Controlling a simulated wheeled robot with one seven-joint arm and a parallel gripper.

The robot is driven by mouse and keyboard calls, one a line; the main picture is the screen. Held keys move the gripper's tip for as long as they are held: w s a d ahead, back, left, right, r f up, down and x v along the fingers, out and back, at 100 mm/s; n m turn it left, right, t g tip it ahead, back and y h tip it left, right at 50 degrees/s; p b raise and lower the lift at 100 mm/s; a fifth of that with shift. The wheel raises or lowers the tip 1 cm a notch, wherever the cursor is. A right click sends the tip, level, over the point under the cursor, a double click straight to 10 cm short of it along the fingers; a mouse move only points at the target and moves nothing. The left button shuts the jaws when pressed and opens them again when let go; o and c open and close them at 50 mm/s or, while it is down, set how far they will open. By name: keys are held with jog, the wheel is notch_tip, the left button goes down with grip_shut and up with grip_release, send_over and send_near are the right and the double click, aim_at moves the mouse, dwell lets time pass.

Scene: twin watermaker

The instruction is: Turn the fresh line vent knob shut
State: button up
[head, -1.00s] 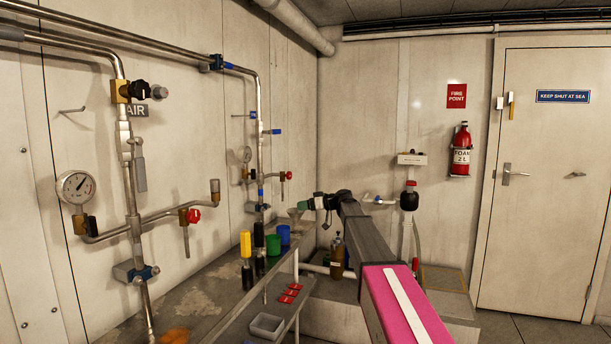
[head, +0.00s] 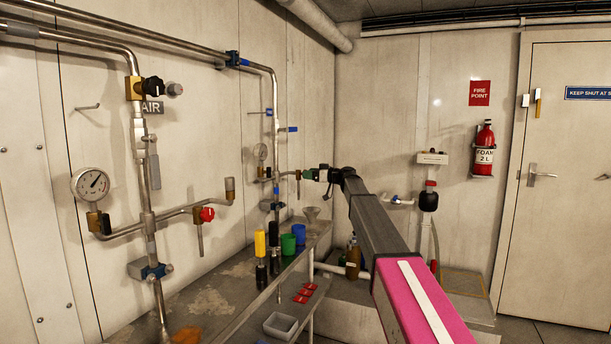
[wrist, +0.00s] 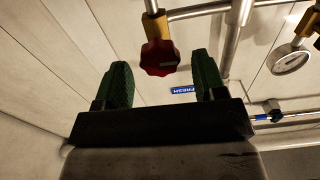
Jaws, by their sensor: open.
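The fresh line vent knob (wrist: 160,57) is a dark red lobed knob on a brass valve. In the wrist view it sits ahead of my gripper (wrist: 164,80), between the lines of the two green fingers and nearer the left one. The fingers are apart with nothing gripped; whether the knob lies within their reach I cannot tell. A blue FRESH label (wrist: 185,90) shows upside down on the wall behind. In the head view my gripper (head: 312,175) is at the far pipe's side branch and hides the knob.
A nearer pipe with an AIR label (head: 152,107) carries another red knob (head: 207,214) and a gauge (head: 91,184). A bench (head: 215,295) below holds a green cup (head: 288,244), a blue cup (head: 299,233) and a yellow-handled tool (head: 260,243). A gauge (wrist: 291,60) hangs right in the wrist view.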

jog(key=shift+x, duration=1.2)
jog(key=c, duration=0.9)
jog(key=shift+m, duration=1.5)
jog(key=o, duration=0.9)
jog(key=v, duration=1)
jog(key=shift+d, duration=0.35)
jog(key=shift+s, duration=0.15)
